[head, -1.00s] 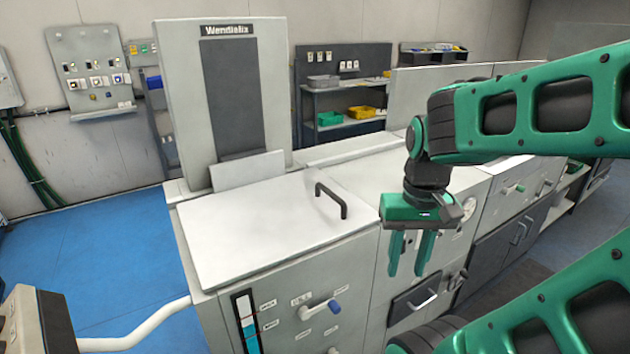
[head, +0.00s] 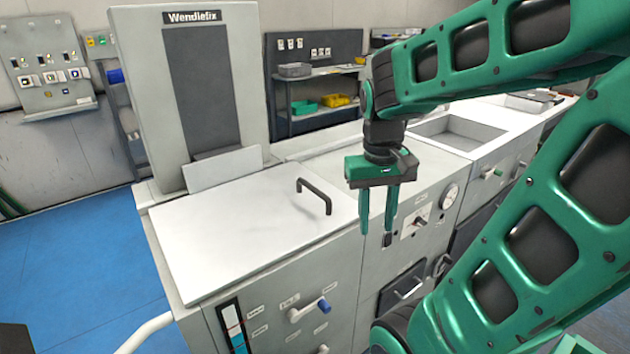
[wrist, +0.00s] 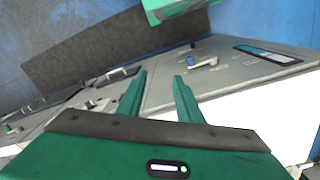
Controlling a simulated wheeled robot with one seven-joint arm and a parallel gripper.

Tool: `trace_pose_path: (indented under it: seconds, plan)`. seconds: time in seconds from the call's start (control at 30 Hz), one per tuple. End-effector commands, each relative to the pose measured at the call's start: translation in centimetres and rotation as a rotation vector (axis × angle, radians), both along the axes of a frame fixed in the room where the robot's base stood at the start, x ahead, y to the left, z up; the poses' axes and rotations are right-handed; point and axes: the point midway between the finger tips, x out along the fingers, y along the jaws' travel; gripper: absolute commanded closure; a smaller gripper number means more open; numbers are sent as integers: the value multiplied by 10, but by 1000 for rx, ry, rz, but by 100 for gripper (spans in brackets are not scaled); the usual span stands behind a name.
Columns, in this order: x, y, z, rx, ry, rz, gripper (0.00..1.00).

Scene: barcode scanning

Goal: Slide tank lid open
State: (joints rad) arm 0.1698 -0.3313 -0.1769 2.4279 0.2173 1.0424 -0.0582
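The white tank lid (head: 240,235) lies flat on top of the grey machine, below the tall panel marked Wendlefix. A dark bar handle (head: 315,194) stands up near the lid's right edge. My gripper (head: 377,236) hangs with its fingers down, to the right of the handle and apart from it. The fingers are spread with nothing between them. In the wrist view my gripper (wrist: 158,80) is also open and empty, with the white lid (wrist: 270,120) beside it at the right. The handle is not seen there.
The machine's front (head: 280,305) carries a blue-tipped lever (head: 324,305) and a level gauge (head: 232,325). A dial (head: 450,196) sits farther right. An open basin (head: 455,137) lies behind my gripper. The tall panel (head: 210,90) rises behind the lid. Blue floor (head: 75,265) is clear at left.

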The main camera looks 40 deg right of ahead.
Motion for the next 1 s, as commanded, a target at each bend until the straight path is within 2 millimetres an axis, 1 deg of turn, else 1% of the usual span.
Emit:
trace_pose_path:
  seconds: [0.03,0.17,0.2,0.27,0.3,0.4,0.5,0.6,0.67,0.77,0.87,1.0]
  plan:
    - [23,-5,10,-21,7,43,67]
    - [88,-12,38,-74,22,176,67]
    - [108,-11,45,-89,26,218,67]
    - [137,-9,54,-106,31,276,67]
    - [155,-6,59,-114,33,314,67]
    - [194,2,68,-132,36,393,67]
    - [221,10,73,-140,39,450,67]
    - [236,16,76,-145,39,483,67]
    - [241,17,76,-146,39,494,67]
    - [243,16,70,-147,41,499,67]
    - [243,14,58,-147,42,500,67]
    - [243,9,34,-147,42,499,67]
